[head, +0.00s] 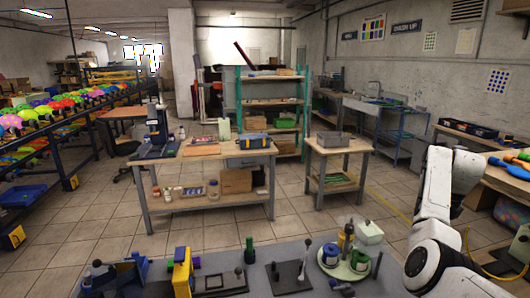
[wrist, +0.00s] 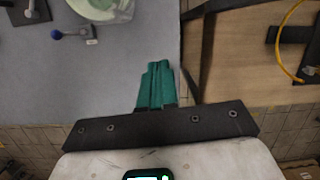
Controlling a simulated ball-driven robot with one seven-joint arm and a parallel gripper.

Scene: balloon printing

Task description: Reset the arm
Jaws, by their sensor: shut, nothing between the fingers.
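My white arm (head: 437,215) rises at the right of the head view, beside the near grey worktable (head: 255,284). Its fingers cannot be made out there. In the wrist view my gripper (wrist: 158,66) shows teal fingers that are shut together with nothing between them. It hangs over the right edge of the grey tabletop (wrist: 120,85), apart from the things on it.
The near table bears a blue-and-yellow device (head: 181,272), a green bottle (head: 249,251) and a round tray of jars (head: 345,264). A blue-handled tool (wrist: 72,33) lies close in the wrist view. Tiled floor (head: 195,237) is open between the tables.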

